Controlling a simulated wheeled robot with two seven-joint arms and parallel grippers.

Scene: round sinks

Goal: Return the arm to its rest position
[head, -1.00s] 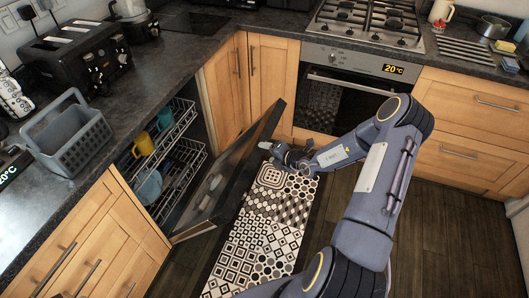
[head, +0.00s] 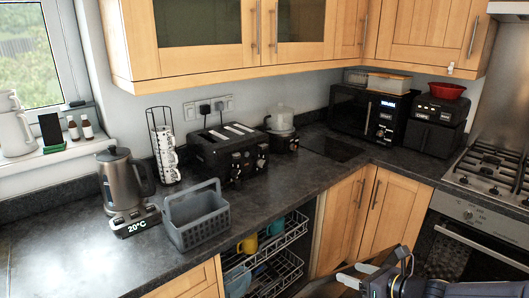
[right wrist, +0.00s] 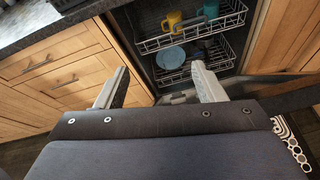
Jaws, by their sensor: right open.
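My right gripper (head: 358,273) is at the bottom of the head view, in front of the cupboard doors and right of the open dishwasher. In the right wrist view its two fingers (right wrist: 160,85) are spread apart with nothing between them. Beyond them is the dishwasher with its upper rack (right wrist: 190,38) and lower rack (right wrist: 180,75). My left gripper is not in view.
The open dishwasher racks (head: 280,270) hold a yellow mug (head: 247,244), with a light blue plate (right wrist: 171,57) below. A grey basket (head: 196,222), kettle (head: 125,180) and black toaster (head: 215,150) stand on the counter (head: 70,240). The oven (head: 465,245) is at the right.

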